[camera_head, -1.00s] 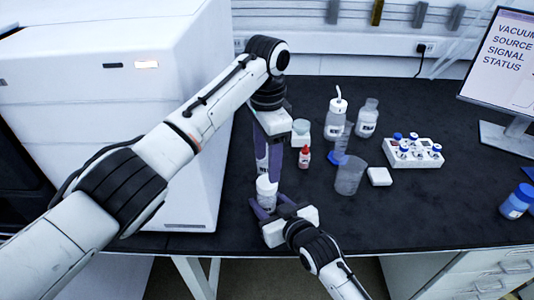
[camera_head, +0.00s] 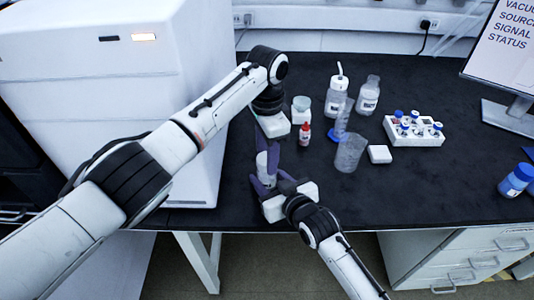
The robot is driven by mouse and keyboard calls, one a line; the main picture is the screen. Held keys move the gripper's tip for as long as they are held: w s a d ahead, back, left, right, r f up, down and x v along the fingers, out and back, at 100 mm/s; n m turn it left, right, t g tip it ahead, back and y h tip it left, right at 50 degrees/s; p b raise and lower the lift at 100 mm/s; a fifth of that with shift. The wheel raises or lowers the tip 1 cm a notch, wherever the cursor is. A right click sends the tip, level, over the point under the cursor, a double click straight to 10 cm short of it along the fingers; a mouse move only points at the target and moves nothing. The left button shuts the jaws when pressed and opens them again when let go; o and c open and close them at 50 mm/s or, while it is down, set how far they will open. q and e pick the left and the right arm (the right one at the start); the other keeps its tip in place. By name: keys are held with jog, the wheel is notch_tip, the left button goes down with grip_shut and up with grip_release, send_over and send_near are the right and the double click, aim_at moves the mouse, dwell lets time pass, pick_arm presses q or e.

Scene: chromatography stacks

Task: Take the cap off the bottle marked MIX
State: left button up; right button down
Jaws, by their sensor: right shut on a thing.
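A small white bottle (camera_head: 262,165) stands near the front of the black bench, mostly hidden by both grippers. Its label and cap cannot be made out, so I cannot tell whether it reads MIX. My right gripper (camera_head: 266,183) is shut on its lower part, reaching in from the front. My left gripper (camera_head: 267,153) points down from above, its purple fingers beside the bottle's upper part. I cannot tell whether these fingers touch the bottle or how far they are closed.
Behind stand a pale jar (camera_head: 301,107), a red-capped dropper bottle (camera_head: 305,134), a wash bottle (camera_head: 337,98) and a clear bottle (camera_head: 368,96). To the right are a beaker (camera_head: 349,154), a white block (camera_head: 380,154) and a vial rack (camera_head: 415,130). A large white instrument (camera_head: 110,70) fills the left.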

pick_arm(q)
jog(key=shift+c, duration=0.7)
jog(key=n, duration=0.3)
jog(key=shift+r, duration=0.15)
jog(key=shift+r, duration=1)
jog(key=shift+r, duration=2)
pick_arm(e)
jog(key=c, duration=0.9)
grip_release()
